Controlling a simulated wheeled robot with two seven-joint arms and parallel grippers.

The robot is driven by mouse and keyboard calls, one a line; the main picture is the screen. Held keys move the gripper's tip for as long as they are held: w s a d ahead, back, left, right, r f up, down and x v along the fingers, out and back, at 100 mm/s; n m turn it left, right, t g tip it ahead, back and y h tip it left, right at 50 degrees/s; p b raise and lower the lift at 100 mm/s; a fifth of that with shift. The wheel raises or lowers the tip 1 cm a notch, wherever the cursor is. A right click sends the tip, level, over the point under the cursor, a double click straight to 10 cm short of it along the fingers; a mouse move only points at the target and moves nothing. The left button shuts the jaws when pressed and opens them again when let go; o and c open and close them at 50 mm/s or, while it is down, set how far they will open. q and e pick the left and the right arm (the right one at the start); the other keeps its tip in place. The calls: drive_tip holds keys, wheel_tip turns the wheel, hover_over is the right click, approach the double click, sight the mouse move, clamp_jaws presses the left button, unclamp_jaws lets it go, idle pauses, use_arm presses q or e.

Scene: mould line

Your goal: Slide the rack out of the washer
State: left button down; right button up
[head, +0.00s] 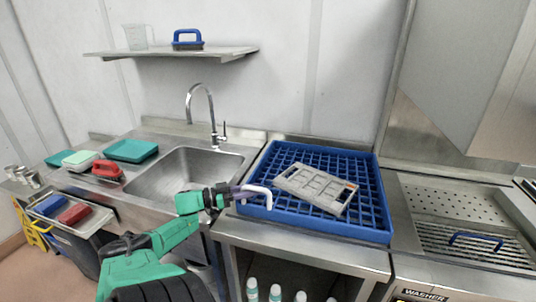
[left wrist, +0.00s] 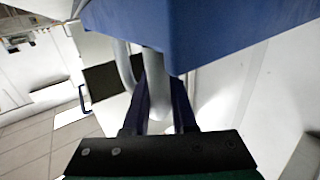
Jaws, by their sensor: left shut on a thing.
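The blue rack (head: 374,212) is a square lattice tray. It lies on the steel counter between the sink and the washer (head: 425,294), outside the washer bay. A grey mould plate (head: 315,188) with recesses lies in it. My left gripper (head: 236,196) is at the rack's left side, shut on a pale bent handle (head: 262,191). In the left wrist view the handle (left wrist: 157,75) runs between the two dark fingers, under the blue rack wall (left wrist: 205,30). Where the handle joins the rack is hard to see. My right gripper is not in view.
The washer bay has a perforated steel deck (head: 450,205) and a blue handle (head: 478,240). The sink (head: 185,175) with its tap (head: 212,115) is left of the rack. White bottles (head: 275,292) stand below the counter. A shelf (head: 170,53) hangs above.

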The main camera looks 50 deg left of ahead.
sight(244, 186)
use_arm(q)
drive_tip(key=s+a, duration=0.1)
drive_tip(key=a, duration=0.1)
drive_tip(key=shift+s+a+r+b, duration=0.2)
drive_tip(key=shift+s+a+b, duration=0.1)
drive_tip(key=shift+s+b, duration=0.1)
drive_tip(key=shift+r, duration=0.1)
drive_tip(key=shift+a, duration=0.1)
drive_tip(key=c, duration=1)
unclamp_jaws()
drive_tip(key=shift+o, duration=1.2)
drive_tip(key=shift+a, duration=0.2)
drive_tip(key=shift+s, duration=0.2)
drive_tip(key=shift+f, duration=0.2)
